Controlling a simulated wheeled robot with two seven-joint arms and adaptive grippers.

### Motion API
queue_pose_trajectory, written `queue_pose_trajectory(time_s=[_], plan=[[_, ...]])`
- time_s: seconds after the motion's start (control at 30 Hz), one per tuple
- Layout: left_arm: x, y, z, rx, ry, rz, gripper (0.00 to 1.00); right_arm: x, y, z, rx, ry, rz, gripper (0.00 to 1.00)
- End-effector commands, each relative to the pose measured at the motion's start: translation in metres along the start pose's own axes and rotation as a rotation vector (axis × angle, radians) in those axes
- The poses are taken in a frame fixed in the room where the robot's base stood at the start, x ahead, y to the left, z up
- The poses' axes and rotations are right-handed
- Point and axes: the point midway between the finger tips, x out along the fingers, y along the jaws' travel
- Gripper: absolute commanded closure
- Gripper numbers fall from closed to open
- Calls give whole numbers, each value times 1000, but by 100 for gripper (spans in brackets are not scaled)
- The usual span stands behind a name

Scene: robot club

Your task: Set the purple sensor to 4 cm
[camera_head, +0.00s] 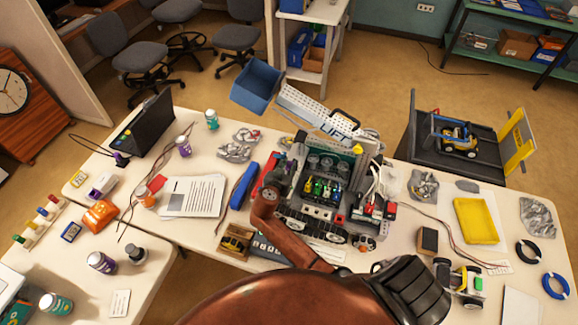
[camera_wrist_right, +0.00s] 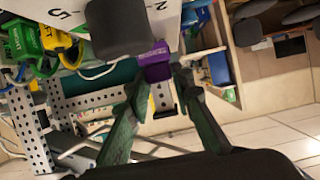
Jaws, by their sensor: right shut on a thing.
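The purple sensor (camera_wrist_right: 154,63) is a small purple block at the top centre of the right wrist view. My right gripper (camera_wrist_right: 158,78) has its two green fingers at this block, one on either side, and is shut on it. A white plate (camera_wrist_right: 75,15) with large marks "5" and "2" lies just beyond, partly covered by a dark rounded block (camera_wrist_right: 118,28). The sensor's exact reading on the scale cannot be made out. In the head view, my copper right arm covers the front of the table, and I cannot clearly pick out the gripper or sensor. My left gripper is not in view.
A built robot (camera_head: 315,185) with wheels and coloured bricks stands mid-table, a perforated "LIFT" plate (camera_head: 310,112) behind it. A yellow tray (camera_head: 475,220), a toy car (camera_head: 462,280) and cable coils (camera_head: 555,286) lie to the right. Papers (camera_head: 195,195) and bottles lie left.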

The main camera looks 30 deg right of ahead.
Motion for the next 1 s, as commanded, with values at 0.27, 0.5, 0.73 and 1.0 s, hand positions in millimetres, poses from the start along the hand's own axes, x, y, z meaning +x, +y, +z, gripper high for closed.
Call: queue_pose_trajectory(time_s=[0.27, 0.5, 0.73, 1.0], plan=[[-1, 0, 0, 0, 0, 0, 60, 0, 0, -1, -1, 0, 0, 66], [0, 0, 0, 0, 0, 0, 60, 0, 0, 0, -1, 0, 0, 61], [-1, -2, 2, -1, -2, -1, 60, -12, -1, 1, 1, -4, -2, 61], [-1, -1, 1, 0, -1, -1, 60, -55, 0, 1, 2, -4, -1, 61]])
